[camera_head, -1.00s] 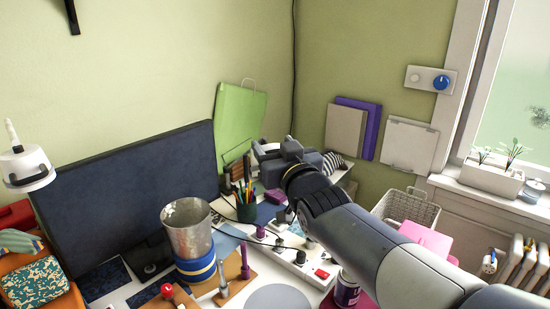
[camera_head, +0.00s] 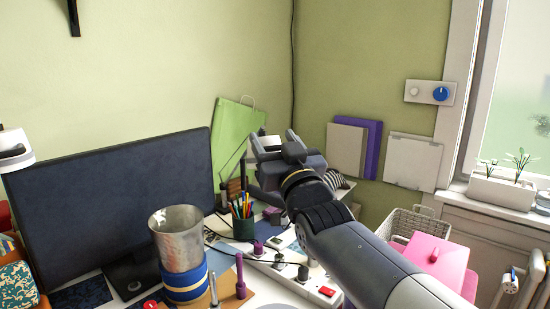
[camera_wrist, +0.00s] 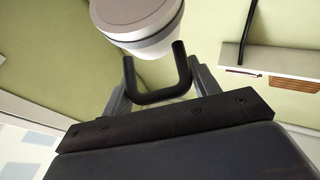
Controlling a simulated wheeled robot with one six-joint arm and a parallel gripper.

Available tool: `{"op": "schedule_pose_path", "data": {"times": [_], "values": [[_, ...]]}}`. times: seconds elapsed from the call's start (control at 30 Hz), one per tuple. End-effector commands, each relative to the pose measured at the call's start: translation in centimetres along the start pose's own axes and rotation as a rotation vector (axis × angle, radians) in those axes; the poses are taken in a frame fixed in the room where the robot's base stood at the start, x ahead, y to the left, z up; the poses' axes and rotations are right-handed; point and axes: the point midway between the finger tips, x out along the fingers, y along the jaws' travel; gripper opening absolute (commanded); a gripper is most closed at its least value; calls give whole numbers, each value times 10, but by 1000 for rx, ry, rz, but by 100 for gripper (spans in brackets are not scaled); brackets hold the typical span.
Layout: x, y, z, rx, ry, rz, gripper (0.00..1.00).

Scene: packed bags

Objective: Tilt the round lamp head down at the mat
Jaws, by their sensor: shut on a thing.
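The lamp head, round and pale grey-white with a black U-shaped handle, fills the top of the wrist view (camera_wrist: 140,18). My gripper (camera_wrist: 160,88) is shut on the black handle, with its fingers at the handle's two sides. In the head view, my gripper (camera_head: 290,150) is in front of the green board, above the desk. A bit of white lamp head (camera_head: 268,143) shows between its jaws; the rest is hidden. A thin lamp arm (camera_head: 236,156) runs up to it. I cannot make out the mat for certain in the current head view.
A power strip (camera_head: 300,285) lies below my arm. A wire basket (camera_head: 408,226) and pink item (camera_head: 440,258) are right. Another white lamp (camera_head: 15,150) is far left.

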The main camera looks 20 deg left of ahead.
Motion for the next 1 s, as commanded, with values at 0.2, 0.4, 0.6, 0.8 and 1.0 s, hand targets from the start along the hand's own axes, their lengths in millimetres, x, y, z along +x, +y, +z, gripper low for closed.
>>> {"op": "schedule_pose_path", "data": {"times": [0.2,0.4,0.6,0.8,1.0], "values": [[-4,0,9,0,64,0,17],[-4,0,6,0,91,0,17],[-3,0,5,1,92,0,17],[-3,0,5,1,92,0,65],[-3,0,6,0,91,0,74]]}}
